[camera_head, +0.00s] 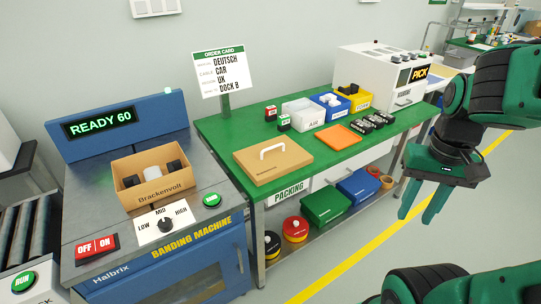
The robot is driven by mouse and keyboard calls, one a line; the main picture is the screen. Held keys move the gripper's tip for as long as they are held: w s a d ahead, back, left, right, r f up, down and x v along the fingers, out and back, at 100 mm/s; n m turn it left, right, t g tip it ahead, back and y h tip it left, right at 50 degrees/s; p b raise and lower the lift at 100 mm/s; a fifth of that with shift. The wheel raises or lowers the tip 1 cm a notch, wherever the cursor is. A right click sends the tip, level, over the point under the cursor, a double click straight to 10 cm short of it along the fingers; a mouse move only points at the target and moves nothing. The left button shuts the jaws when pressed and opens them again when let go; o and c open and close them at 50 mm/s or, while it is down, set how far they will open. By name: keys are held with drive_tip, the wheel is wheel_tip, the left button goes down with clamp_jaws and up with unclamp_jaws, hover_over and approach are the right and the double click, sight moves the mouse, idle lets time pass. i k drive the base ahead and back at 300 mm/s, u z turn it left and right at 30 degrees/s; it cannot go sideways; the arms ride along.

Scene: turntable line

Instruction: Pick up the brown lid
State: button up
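The brown lid (258,169) is a flat cardboard-coloured square with a white arched handle (272,149) on top. It lies flat at the front left of the green packing table (222,130). My gripper (418,218) hangs at the right of the view, in front of the table and well to the right of the lid. Its two green fingers point down, look apart and have nothing between them. An open brown box (152,201) marked Brackenvoll stands on the banding machine, with dark and white items inside.
White, blue and yellow bins (304,117), an orange slab (338,136) and several black items stand right of the lid. An order card (222,73) rises behind it. The banding machine (160,250) is left; tape rolls and a green lidded box (325,206) sit below.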

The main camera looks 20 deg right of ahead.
sight(265, 162)
drive_tip(key=i, duration=0.95)
